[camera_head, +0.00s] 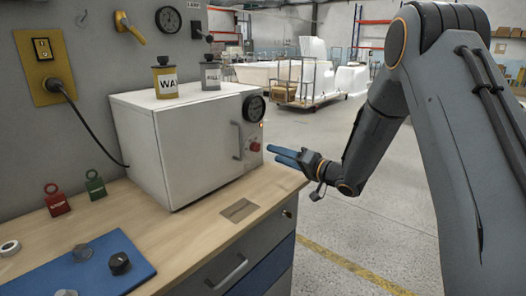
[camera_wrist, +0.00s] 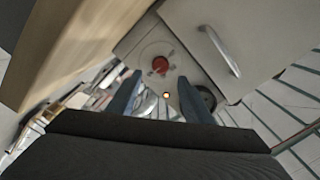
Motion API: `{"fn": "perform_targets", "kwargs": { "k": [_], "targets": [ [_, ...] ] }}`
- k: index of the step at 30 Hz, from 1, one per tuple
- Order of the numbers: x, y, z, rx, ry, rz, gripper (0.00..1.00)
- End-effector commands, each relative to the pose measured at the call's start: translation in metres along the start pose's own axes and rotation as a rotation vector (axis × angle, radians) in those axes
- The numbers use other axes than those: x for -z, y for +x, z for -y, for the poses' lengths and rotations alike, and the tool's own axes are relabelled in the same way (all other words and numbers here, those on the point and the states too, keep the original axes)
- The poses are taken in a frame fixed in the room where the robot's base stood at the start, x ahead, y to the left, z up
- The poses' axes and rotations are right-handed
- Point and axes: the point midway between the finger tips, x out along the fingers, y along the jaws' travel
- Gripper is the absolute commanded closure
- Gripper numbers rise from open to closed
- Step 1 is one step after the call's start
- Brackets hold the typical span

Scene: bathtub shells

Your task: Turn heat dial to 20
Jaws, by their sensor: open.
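A white box-shaped oven (camera_head: 180,150) stands on the wooden workbench. Its right-hand face has a red knob (camera_head: 254,147), which looks like the heat dial, below a round black gauge (camera_head: 254,108). The knob (camera_wrist: 161,65) also shows in the wrist view on a round pale plate, near a small lit orange lamp (camera_wrist: 166,95). Its scale marks are too small to read. My gripper (camera_head: 273,154) is open with blue fingers apart, just right of the knob and pointing toward the oven face. In the wrist view the knob shows between and beyond the fingertips (camera_wrist: 160,76). No contact is visible.
A vertical handle (camera_head: 236,140) sticks out of the oven front beside the knob. Two canisters (camera_head: 165,80) stand on top. The bench (camera_head: 200,220) holds red and green tags and a blue board (camera_head: 90,275) with knobs.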

Motion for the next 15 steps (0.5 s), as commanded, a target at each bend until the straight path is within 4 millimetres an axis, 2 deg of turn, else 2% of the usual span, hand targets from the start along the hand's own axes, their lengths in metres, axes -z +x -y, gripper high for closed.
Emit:
{"fn": "perform_targets", "kwargs": {
  "k": [9, 15],
  "targets": [
    [-0.001, 0.045, 0.002, 0.004, 0.0, 0.002, 0.54],
    [-0.001, 0.068, 0.002, 0.002, 0.0, 0.001, 0.54]
  ]
}}
